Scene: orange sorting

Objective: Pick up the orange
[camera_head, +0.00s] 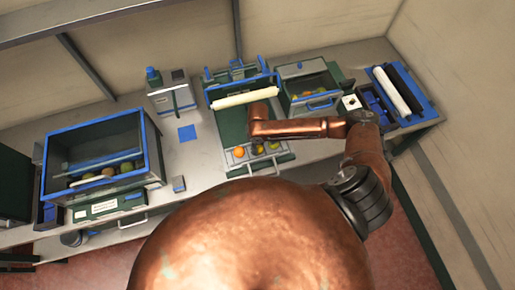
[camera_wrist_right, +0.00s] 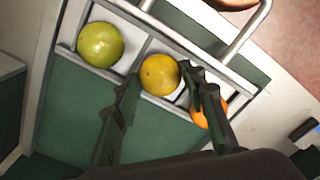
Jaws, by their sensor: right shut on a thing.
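Three fruits lie in a row in the divided front strip of a green tray (camera_head: 231,122). The bright orange (camera_head: 238,152) is at the left end in the head view; in the right wrist view the orange (camera_wrist_right: 206,114) is partly hidden behind a finger. The middle fruit is yellow-orange (camera_wrist_right: 160,74), and a green fruit (camera_wrist_right: 101,45) is at the other end. My right gripper (camera_wrist_right: 160,78) is shut on the yellow-orange fruit, one finger on each side, with the orange just outside the finger. My left gripper is not in view.
A blue-rimmed crate (camera_head: 153,150) with fruit stands at the left. A green bin (camera_head: 309,75) with fruit is behind right. A white roller (camera_head: 244,96) crosses the tray's back. A metal handle (camera_wrist_right: 247,32) edges the tray's front.

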